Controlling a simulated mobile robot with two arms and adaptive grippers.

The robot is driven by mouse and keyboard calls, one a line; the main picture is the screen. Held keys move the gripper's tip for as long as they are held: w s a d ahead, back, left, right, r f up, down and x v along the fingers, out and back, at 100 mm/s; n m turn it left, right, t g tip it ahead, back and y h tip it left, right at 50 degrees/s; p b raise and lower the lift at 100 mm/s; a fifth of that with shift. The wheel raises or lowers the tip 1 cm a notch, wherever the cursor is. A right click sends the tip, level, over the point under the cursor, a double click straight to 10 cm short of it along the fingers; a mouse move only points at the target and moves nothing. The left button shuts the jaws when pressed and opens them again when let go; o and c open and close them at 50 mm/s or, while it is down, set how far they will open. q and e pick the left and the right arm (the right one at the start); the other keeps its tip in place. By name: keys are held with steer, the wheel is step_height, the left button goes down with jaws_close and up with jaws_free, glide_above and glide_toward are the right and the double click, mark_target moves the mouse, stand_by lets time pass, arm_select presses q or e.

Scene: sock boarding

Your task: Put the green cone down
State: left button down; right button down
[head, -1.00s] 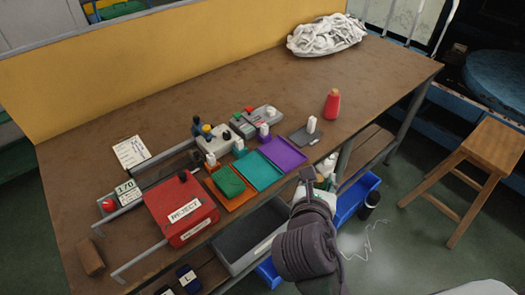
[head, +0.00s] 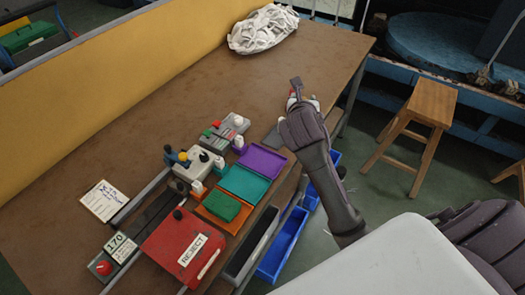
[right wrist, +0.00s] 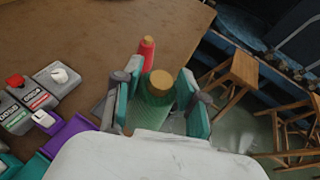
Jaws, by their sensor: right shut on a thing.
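The green cone (right wrist: 157,101) with a tan top is between the fingers of my right gripper (right wrist: 160,90) in the right wrist view, and the fingers are shut on it. Its lower part is hidden by the white wrist housing. A red cone (right wrist: 147,51) stands on the table just beyond it. In the head view my right gripper (head: 296,88) is over the right part of the table, and the green cone cannot be made out there. My left gripper is not in view.
Purple (head: 262,160), teal (head: 244,184) and orange (head: 216,225) trays line the table's front edge, with a green folded piece (head: 222,207) on the orange one. A red reject box (head: 184,250) is nearer. A white cloth heap (head: 263,29) lies at the back; the table before it is clear.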

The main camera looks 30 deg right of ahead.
steer(key=w+a+f, duration=0.2)
steer(key=a+f, duration=0.8)
steer(key=a, duration=0.1)
steer(key=shift+f+b, duration=0.35)
steer(key=shift+b, duration=0.1)
steer(key=shift+a, duration=0.1)
steer(key=c, duration=0.7)
jaws_free()
steer(key=shift+f, duration=0.1)
steer(key=shift+o, duration=0.2)
steer(key=p+v, duration=0.9)
steer(key=v, duration=0.3)
